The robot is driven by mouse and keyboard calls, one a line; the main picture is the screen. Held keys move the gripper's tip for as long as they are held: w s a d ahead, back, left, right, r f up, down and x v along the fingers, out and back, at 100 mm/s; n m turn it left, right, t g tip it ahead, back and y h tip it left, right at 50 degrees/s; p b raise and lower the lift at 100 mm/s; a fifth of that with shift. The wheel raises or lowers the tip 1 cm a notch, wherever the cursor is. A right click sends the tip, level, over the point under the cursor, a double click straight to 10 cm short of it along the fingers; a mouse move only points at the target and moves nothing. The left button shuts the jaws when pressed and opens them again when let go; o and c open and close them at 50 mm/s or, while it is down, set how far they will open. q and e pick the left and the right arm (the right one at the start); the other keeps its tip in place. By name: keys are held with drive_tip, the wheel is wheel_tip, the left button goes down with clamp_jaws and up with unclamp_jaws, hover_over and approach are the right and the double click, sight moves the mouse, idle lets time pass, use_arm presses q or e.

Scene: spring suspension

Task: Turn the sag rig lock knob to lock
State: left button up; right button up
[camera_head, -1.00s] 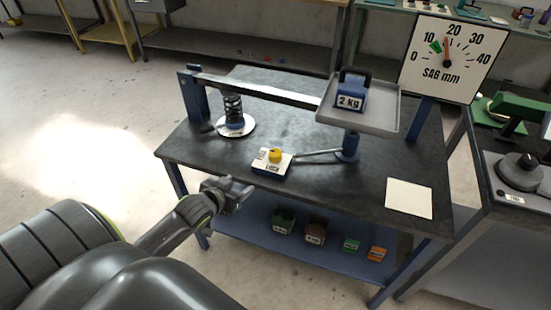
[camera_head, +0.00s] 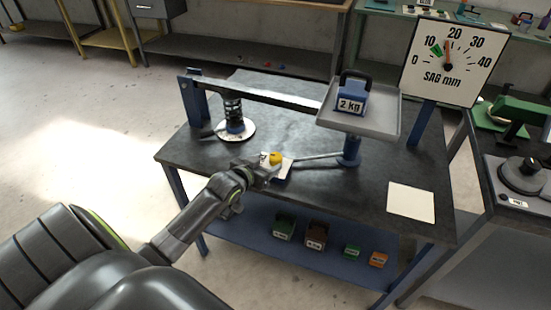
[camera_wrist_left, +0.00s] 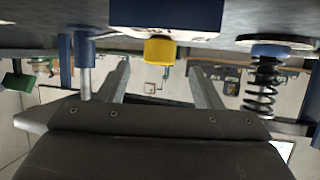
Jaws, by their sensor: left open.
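The yellow lock knob (camera_head: 276,158) sits on a small white-topped block (camera_head: 288,163) on the dark table. My left gripper (camera_head: 262,172) is at the near left side of the block, in front of the knob, and partly hides the block. In the left wrist view the picture is upside down; the yellow knob (camera_wrist_left: 160,50) shows between the two spread fingers (camera_wrist_left: 160,80), beyond their tips or level with them. The fingers are open and empty. Whether they touch the block cannot be told. My right gripper is not in view.
A thin lever links the block to a blue post (camera_head: 348,150) under the tray (camera_head: 385,115), which bears a blue 2 kg weight (camera_head: 352,100). A spring (camera_head: 233,108) stands left. The sag dial (camera_head: 452,62) is at the right. The white card (camera_head: 411,202) lies flat.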

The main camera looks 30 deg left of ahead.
sight(272, 160)
use_arm(q)
drive_tip(key=x, duration=0.6)
drive_tip(key=shift+w+f, duration=0.15)
drive_tip(key=shift+w, duration=0.05)
drive_tip(key=c, duration=1)
